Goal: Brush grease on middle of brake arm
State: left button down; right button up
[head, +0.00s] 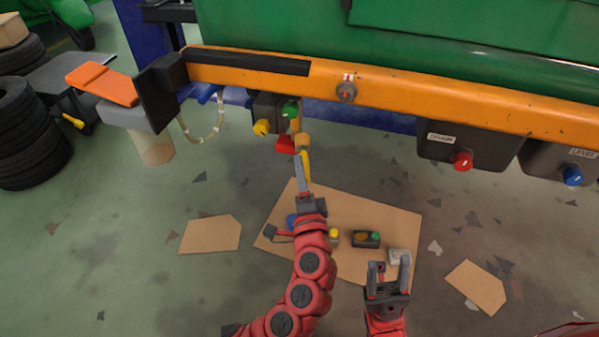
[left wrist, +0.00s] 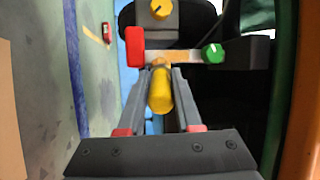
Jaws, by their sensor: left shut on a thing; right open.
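My left gripper (head: 302,163) is shut on a yellow-handled brush (head: 306,165). The handle also shows between the fingers in the left wrist view (left wrist: 160,92). The brush's tan head points up at a bar with a red end (left wrist: 135,47), which looks like the brake arm. In the head view the red end (head: 285,145) is just left of the brush. My right gripper (head: 389,265) is open and empty, low over the floor.
An orange beam (head: 420,95) runs across above, with a red-knob box (head: 462,160) and a blue-knob box (head: 570,174) under it. Cardboard (head: 400,221) with small parts lies on the floor below. Tires (head: 28,135) stand at left. The floor at right is mostly clear.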

pick_arm(q)
jog(key=shift+w+d, duration=0.1)
jog(key=shift+w, duration=0.25)
jog(key=a, duration=0.2)
jog(key=w+a, duration=0.1)
jog(key=a, duration=0.1)
dwell(0.3)
jog(key=shift+s+d+b, duration=0.2)
jog(key=shift+s+d, duration=0.05)
jog(key=shift+d, duration=0.4)
jog(key=shift+s+d+b, duration=0.15)
jog(key=shift+s+d, duration=0.1)
jog(key=shift+d, duration=0.4)
jog(key=shift+s+d+b, duration=0.2)
jog(key=shift+s+d, duration=0.05)
jog(key=shift+d, duration=0.4)
jog(key=shift+s, duration=0.1)
jog(key=shift+s+a, duration=0.3)
jog(key=shift+s, duration=0.6)
jog(key=shift+s+a, duration=0.35)
jog(key=shift+s, duration=0.6)
jog(key=shift+s+a, duration=0.3)
jog(key=shift+s, duration=0.6)
